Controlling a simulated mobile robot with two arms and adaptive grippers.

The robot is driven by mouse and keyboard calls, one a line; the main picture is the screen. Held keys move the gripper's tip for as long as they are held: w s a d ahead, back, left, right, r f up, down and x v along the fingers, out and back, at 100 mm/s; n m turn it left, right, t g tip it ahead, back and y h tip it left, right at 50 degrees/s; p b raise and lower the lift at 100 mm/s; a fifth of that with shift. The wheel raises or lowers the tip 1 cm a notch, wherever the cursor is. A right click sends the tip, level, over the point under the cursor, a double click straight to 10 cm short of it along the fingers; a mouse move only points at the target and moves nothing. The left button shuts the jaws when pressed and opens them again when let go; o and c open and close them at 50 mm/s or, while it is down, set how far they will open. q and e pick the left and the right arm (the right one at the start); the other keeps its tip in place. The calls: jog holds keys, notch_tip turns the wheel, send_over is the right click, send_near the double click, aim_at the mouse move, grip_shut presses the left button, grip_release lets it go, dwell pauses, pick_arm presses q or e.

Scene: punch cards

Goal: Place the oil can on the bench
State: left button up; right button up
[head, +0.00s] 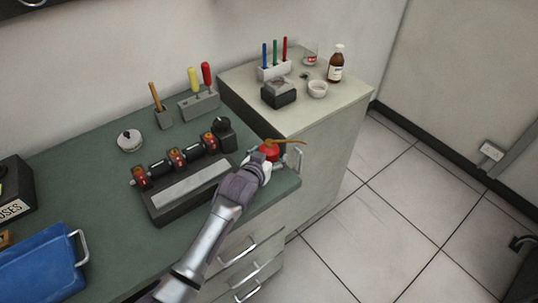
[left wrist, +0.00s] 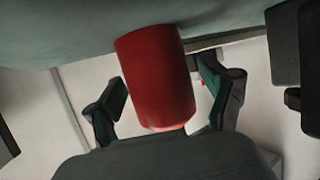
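The red oil can (head: 270,151) with its brass spout is upright at the right end of the green bench (head: 100,151), close to the edge. My left gripper (head: 277,161) reaches it from the front, with one finger on each side. In the left wrist view, the red can body (left wrist: 157,80) sits between the two fingers of my left gripper (left wrist: 163,88). The can's flat end meets the green bench top (left wrist: 70,35). My right gripper is not in view.
A grey fixture (head: 190,185) with a row of cylinders lies left of my gripper. A dark pot (head: 224,135) and screwdriver holder (head: 199,105) stand behind. A blue tray (head: 40,270) is at front left. A pale cabinet (head: 335,105) stands right, holding a bottle and pens.

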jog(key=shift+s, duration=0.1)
pick_arm(q)
jog(key=shift+r, duration=0.2)
jog(key=shift+s+r, duration=0.1)
jog(key=shift+s, duration=0.15)
jog(key=v, duration=1.1)
jog(key=shift+s+a+r, duration=0.1)
jog(key=shift+s+a, duration=0.1)
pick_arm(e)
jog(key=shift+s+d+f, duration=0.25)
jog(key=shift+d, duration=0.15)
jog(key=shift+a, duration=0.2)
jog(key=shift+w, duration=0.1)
